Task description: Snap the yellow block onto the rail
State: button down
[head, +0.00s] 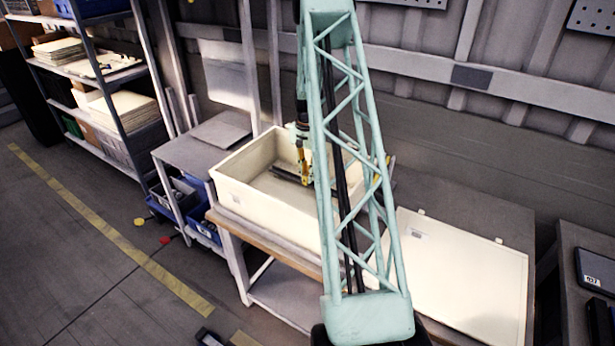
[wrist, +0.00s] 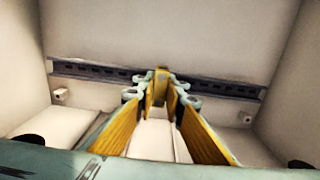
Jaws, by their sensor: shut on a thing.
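My gripper (wrist: 160,88) has yellow-lined fingers, and their tips close on a small yellow block (wrist: 160,76). The block is in front of the dark slotted rail (wrist: 95,71), which runs across the far side of a pale box in the wrist view. The block overlaps the rail's middle in this view; I cannot tell whether they touch. In the head view my gripper (head: 304,172) points down inside the cream box (head: 235,197), close to the dark rail (head: 287,175). There the block cannot be told from the yellow fingers, and my arm hides the box's right part.
The box walls stand close around my gripper. The box rests on a wooden-topped bench (head: 222,219). A large cream lid or panel (head: 460,270) lies to the right. A shelf rack (head: 110,90) and a grey side table (head: 180,152) stand left.

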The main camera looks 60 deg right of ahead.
jog(key=shift+f+b, duration=0.35)
dwell(1.2)
dwell(0.5)
jog(key=c, duration=2.6)
grip_release()
jog(key=shift+r, duration=0.15)
notch_tip(320, 180, up, 12)
notch_tip(320, 180, up, 12)
jog(key=p, duration=0.5)
